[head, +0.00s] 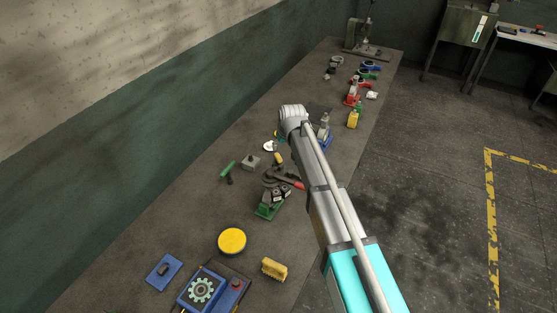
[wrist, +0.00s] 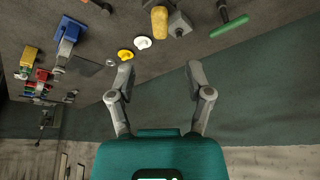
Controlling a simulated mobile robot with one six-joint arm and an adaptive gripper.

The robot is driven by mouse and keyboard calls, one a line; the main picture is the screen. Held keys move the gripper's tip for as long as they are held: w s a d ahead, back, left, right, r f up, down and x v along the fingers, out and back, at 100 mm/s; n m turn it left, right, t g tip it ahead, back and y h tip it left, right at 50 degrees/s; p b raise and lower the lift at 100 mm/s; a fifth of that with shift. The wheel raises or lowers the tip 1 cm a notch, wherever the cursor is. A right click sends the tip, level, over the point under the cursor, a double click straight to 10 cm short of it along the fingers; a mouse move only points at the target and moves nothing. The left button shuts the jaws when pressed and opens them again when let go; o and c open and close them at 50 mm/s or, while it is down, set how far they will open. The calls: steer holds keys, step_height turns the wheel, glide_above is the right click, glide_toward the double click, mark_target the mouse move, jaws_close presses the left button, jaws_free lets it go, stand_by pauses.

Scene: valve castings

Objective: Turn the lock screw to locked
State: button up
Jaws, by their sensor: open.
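I cannot make out the lock screw for certain in either view. Small valve castings stand along the bench: a blue one (head: 325,137), also in the wrist view (wrist: 68,35), a red one (head: 352,99) and a yellow one (head: 353,119). A green-based fixture with dark parts (head: 267,210) stands nearer in the head view. My gripper (wrist: 160,74) is open in the wrist view, its two fingers wide apart with nothing between them.
The bench (head: 130,245) runs along the green wall. A white disc (wrist: 142,43), a yellow ring (wrist: 125,55) and a green-handled tool (wrist: 230,27) lie on it. A blue box with a gear (head: 202,289) and a yellow round thing (head: 232,241) are nearer.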

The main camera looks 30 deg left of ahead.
mark_target(278, 156)
steer(key=shift+b+x, duration=4)
steer(key=shift+x, duration=0.7)
